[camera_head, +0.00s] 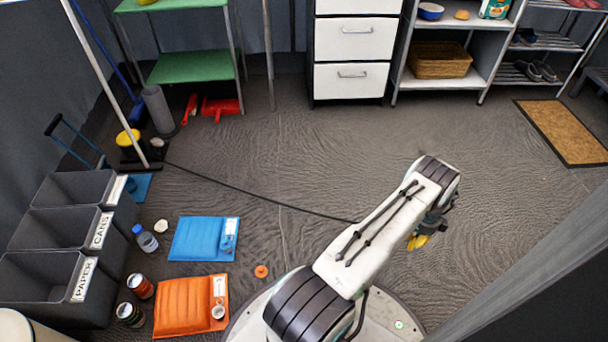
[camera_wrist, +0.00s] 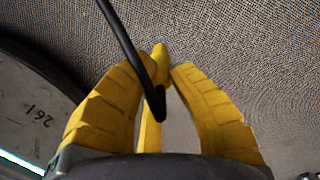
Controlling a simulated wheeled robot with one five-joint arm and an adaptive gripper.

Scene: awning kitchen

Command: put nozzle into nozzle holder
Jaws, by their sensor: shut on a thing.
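My gripper (camera_wrist: 160,75) has yellow fingers closed around the nozzle, the dark end of a black hose (camera_wrist: 125,35). The nozzle (camera_wrist: 156,95) slants between the fingers in the wrist view, its rounded end toward the palm. A narrow yellow piece shows behind it; I cannot tell whether it is another finger. In the head view my gripper (camera_head: 419,242) is low over the floor at right, mostly behind my arm, and the nozzle is hidden. The hose (camera_head: 270,203) runs left to a yellow-topped black unit (camera_head: 128,138). I cannot clearly identify the nozzle holder.
A grey cylinder (camera_head: 158,108) stands beside the unit. Bins (camera_head: 50,275), a blue pad (camera_head: 190,240), an orange pad (camera_head: 180,305), a bottle (camera_head: 145,240) and cans (camera_head: 140,287) are at left. Drawers (camera_head: 355,38) stand at the back. The middle floor is mostly clear.

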